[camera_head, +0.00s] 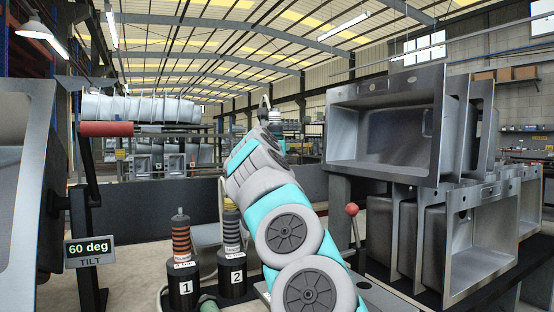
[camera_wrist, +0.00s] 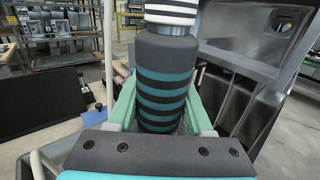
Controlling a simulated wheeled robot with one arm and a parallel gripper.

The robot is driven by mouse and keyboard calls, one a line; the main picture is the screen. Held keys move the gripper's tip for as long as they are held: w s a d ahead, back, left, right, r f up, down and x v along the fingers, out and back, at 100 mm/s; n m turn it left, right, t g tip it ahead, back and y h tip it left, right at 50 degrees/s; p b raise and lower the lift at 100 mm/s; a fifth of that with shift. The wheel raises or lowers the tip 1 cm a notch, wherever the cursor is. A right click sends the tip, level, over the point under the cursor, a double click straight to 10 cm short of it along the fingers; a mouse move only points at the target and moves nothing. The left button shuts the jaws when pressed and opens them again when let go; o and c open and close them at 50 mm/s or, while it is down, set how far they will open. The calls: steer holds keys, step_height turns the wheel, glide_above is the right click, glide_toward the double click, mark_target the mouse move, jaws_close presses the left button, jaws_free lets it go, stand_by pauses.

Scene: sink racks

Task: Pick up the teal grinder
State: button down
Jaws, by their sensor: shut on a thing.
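The teal grinder (camera_wrist: 163,75) is a dark grey cylinder with teal bands and a white-and-black ringed part at its top. It stands nearly upright in the wrist view, between the pale green fingers of my gripper (camera_wrist: 160,112). The fingers are shut on its lower, banded part. In the head view my arm reaches up and away, and a small part of the grinder (camera_head: 277,117) shows just right of my wrist. The fingers are mostly hidden there by my arm.
An orange-banded grinder (camera_head: 181,240) stands in black holder 1 (camera_head: 183,288), and a yellow-banded one (camera_head: 231,228) in holder 2 (camera_head: 232,277). Stacked steel sinks (camera_head: 388,135) stand at right. A red-knobbed lever (camera_head: 352,210) is near my arm. A tilt sign (camera_head: 90,250) is at left.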

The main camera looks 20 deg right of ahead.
mark_target(278, 125)
steer(key=shift+s+d+r, duration=0.15)
steer(key=shift+d+r, duration=0.15)
steer(key=shift+r, duration=0.65)
steer(key=shift+a+r, duration=0.2)
steer(key=shift+r, duration=0.45)
steer(key=shift+s+d+r, duration=0.15)
steer(key=shift+r, duration=0.35)
steer(key=shift+s+d+r, duration=0.15)
steer(key=shift+r, duration=0.3)
steer(key=shift+w+a+r, duration=0.1)
steer(key=shift+r, duration=0.25)
steer(key=shift+w+a+r, duration=0.15)
steer(key=shift+w+a, duration=0.2)
